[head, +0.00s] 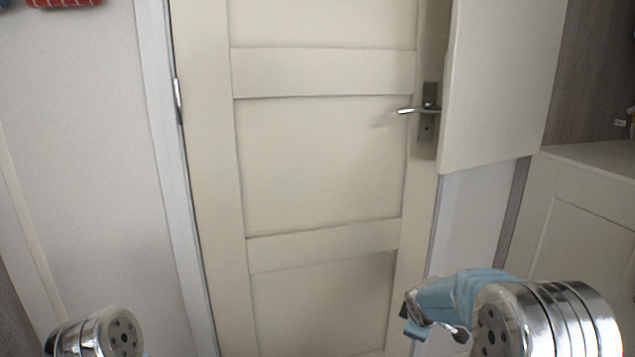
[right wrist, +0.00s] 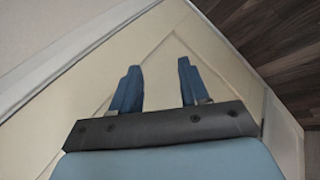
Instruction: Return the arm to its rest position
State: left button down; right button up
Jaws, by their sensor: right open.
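My right arm (head: 540,318) comes in at the bottom right of the head view, bent, with its light blue wrist part in front of the door's lower right. In the right wrist view my right gripper (right wrist: 160,88) is open, its two blue fingers apart with nothing between them. A cream panel surface lies beyond the fingers. My left arm (head: 100,335) shows only as a metal joint at the bottom left of the head view. My left gripper is out of view.
A cream panelled door (head: 320,170) with a metal handle (head: 420,110) stands shut ahead. An open cabinet door (head: 500,80) juts out at the upper right, above a low cream cabinet (head: 590,220). A dark wood floor (right wrist: 265,40) shows in the right wrist view.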

jog(key=s+a+f+m+g+y, duration=0.2)
jog(key=s+a+f+m, duration=0.15)
jog(key=s+f, duration=0.55)
jog(key=s+a+f+m+g+y, duration=0.1)
jog(key=s+a+f+m+g, duration=0.2)
jog(key=s+f, duration=0.6)
jog(key=s+a+f+m+y, duration=0.1)
jog(key=s+a+f+m, duration=0.1)
jog(key=s, duration=0.2)
jog(key=s+a+f+m+y+p, duration=0.1)
jog(key=s+a+f+m, duration=0.1)
jog(key=s, duration=0.3)
jog(key=s+a+f+m+y, duration=0.1)
jog(key=s+a+f+m, duration=0.1)
jog(key=s+m, duration=0.1)
jog(key=shift+s+f+g, duration=0.25)
jog(key=shift+s+g, duration=0.05)
jog(key=shift+s, duration=0.5)
jog(key=shift+m, duration=0.35)
